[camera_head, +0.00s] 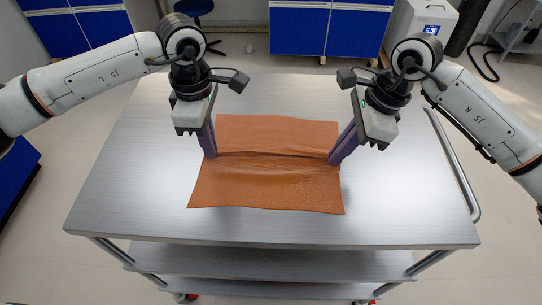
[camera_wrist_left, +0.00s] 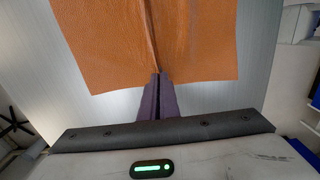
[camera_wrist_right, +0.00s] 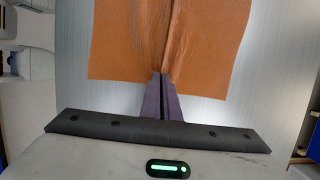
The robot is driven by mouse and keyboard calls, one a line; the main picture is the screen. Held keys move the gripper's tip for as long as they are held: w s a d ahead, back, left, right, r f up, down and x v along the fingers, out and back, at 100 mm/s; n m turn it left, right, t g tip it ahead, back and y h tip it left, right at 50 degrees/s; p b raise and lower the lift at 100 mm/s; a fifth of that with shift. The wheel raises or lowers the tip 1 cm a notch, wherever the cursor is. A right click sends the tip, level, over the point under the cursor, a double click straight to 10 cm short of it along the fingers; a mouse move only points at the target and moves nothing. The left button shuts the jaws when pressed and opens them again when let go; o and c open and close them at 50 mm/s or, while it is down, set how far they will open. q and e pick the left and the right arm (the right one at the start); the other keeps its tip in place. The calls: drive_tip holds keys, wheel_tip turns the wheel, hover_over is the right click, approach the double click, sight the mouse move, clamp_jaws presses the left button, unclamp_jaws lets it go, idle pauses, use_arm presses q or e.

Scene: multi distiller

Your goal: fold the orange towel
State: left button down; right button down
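The orange towel (camera_head: 262,187) lies spread on the metal table, with a raised crease running left to right across its middle. My left gripper (camera_head: 211,155) is at the crease's left end, its purple fingers closed together on the towel edge. My right gripper (camera_head: 334,160) is at the crease's right end, its fingers likewise closed on the edge. In the left wrist view the left fingertips (camera_wrist_left: 156,75) meet at the towel (camera_wrist_left: 110,45). In the right wrist view the right fingertips (camera_wrist_right: 162,76) meet at the towel (camera_wrist_right: 120,45), where a ridge runs away from them.
The brushed metal table (camera_head: 130,190) is otherwise clear on all sides of the towel. A rail (camera_head: 455,165) runs along its right edge, and a lower shelf (camera_head: 270,262) sits beneath. Blue cabinets (camera_head: 300,30) stand behind, away from the table.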

drive_tip(key=shift+f, duration=0.1)
